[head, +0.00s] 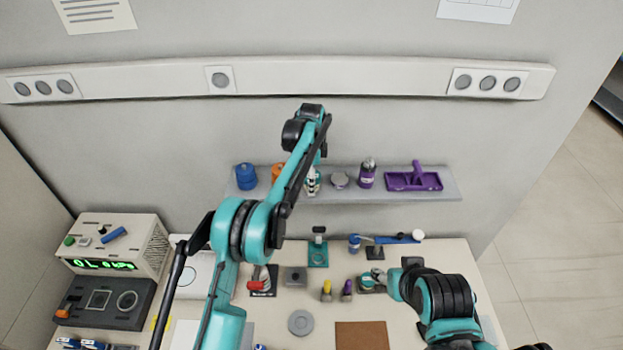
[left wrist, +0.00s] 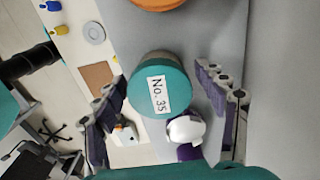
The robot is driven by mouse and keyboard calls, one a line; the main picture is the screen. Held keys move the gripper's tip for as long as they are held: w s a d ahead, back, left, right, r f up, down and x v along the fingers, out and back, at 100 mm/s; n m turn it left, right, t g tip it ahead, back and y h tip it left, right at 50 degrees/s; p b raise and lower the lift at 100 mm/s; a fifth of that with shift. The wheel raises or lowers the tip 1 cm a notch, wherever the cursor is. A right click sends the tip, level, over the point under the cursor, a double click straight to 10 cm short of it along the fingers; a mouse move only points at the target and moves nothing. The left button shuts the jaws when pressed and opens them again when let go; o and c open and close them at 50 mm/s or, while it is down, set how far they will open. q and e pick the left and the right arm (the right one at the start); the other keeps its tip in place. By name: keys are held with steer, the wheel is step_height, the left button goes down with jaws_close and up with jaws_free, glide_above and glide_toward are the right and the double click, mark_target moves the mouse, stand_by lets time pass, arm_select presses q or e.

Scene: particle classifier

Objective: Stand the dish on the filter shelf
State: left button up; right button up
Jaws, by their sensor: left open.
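A round teal dish (left wrist: 162,94) with a white label reading "No. 35" sits over the grey shelf in the left wrist view, its labelled face toward the camera. The open fingers of my left gripper (left wrist: 165,100) are on either side of it, with gaps visible. Whether the dish fully rests on the shelf is unclear.
Below, the table holds a grey disc (head: 301,322), a brown mat (head: 362,336) and several small tools.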

arm_select(q)
steer(key=shift+r, duration=0.6)
step_height(320, 180, up, 10)
steer(key=shift+f, duration=0.1)
steer(key=s+a+r+n+t, duration=0.2)
steer(key=s+a+r+n, duration=0.25)
steer(key=r, duration=0.45)
steer(key=s+a+r+n+t, duration=0.1)
steer(key=s+a+r+n, duration=0.4)
steer(key=s, duration=0.4)
steer(key=s+a+f+n+t, duration=0.1)
steer(key=s+a+f+n, duration=0.1)
steer(key=s+f, duration=0.3)
steer(key=s+a+f+n+t, duration=0.1)
steer(key=s+a+f+n, duration=0.2)
steer(key=s, duration=0.8)
steer(key=s+a+f+n+t, duration=0.2)
steer(key=s+a+f+n, duration=0.1)
steer(key=s+f, duration=0.4)
steer(key=shift+s+a, duration=0.15)
steer(key=shift+s, duration=0.95)
